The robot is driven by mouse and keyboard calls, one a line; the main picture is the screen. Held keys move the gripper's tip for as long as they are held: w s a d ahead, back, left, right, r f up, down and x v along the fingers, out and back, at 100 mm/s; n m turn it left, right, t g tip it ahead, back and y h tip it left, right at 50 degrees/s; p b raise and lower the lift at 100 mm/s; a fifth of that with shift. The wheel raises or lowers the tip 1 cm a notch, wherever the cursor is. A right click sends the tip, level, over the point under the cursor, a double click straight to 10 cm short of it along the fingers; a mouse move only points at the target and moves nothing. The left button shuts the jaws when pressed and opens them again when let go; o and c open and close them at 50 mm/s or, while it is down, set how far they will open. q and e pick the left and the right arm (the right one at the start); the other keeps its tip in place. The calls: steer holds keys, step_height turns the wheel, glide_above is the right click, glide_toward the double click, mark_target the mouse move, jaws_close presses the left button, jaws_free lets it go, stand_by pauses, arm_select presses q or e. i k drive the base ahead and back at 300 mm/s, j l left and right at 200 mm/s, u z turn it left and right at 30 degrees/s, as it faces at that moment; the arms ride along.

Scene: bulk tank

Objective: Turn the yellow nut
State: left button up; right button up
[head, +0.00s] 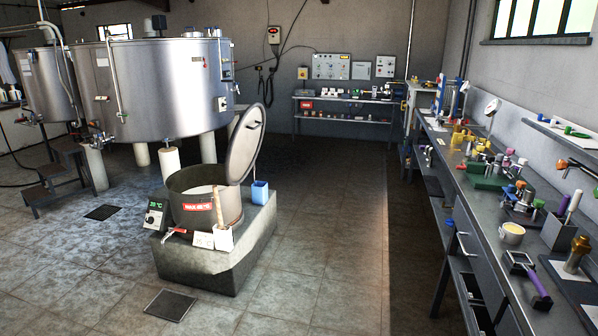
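Small yellow parts (458,138) stand on the long metal bench (452,186) along the right wall, towards its far half. They are too small to tell which one is the yellow nut. Orange, green and purple fittings stand close around them. Neither of my grippers is in view, so I cannot see what either one holds.
A round vat (215,207) with its lid (245,143) raised stands on a block in the middle. Large steel tanks (165,85) are at the left, with steps (58,188) beside them. A back bench (343,100) lines the far wall. The floor between vat and right bench is clear.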

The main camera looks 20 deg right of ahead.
mark_target(480, 148)
steer(key=i+l+z, duration=0.15)
steer(key=i+z, duration=0.25)
steer(key=i+l+z, duration=0.1)
steer(key=z, duration=0.3)
steer(key=i+j+z, duration=0.1)
steer(key=i+z, duration=0.35)
steer(key=i+j+z, duration=0.15)
steer(key=z, duration=0.25)
steer(key=i+j+z, duration=0.4)
steer(key=l, duration=0.1)
